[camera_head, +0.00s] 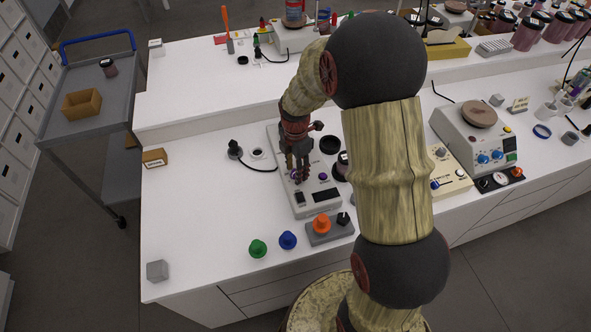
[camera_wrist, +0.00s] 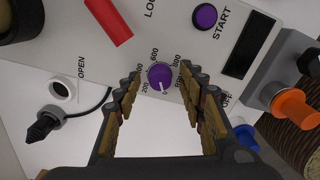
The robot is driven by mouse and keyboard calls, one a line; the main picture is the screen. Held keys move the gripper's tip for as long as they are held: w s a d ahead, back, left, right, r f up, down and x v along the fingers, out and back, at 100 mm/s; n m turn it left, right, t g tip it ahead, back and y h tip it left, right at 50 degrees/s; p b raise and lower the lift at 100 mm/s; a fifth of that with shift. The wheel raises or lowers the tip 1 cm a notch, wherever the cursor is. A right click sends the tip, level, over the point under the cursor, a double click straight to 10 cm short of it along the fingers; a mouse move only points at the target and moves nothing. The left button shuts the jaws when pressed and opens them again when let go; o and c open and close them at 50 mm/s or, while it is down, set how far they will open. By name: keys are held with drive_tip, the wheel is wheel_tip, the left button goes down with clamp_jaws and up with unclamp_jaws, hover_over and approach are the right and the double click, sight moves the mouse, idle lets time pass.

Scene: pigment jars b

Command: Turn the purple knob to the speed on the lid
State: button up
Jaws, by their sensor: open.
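The purple knob (camera_wrist: 161,76) sits on the pale machine panel, ringed by numbers including 200, 600 and 800; some are hidden by my fingers. Its white mark points down in the wrist view, near the 0. My gripper (camera_wrist: 160,80) is open, with one finger on each side of the knob; I cannot tell if either touches it. In the head view my gripper (camera_head: 299,174) is over the machine (camera_head: 301,207), largely covering the knob. A dark-lidded jar (camera_head: 341,167) stands beside the machine; no speed on a lid is readable.
A purple START button (camera_wrist: 205,16) and a red lever (camera_wrist: 108,20) are near the fingers. An orange knob (camera_head: 321,223) on a grey box stands close by. Green (camera_head: 257,248) and blue (camera_head: 288,240) knobs lie on the table. The table's front left is mostly clear.

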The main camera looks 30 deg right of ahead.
drive_tip(key=c, duration=0.3)
clamp_jaws()
idle(0.3)
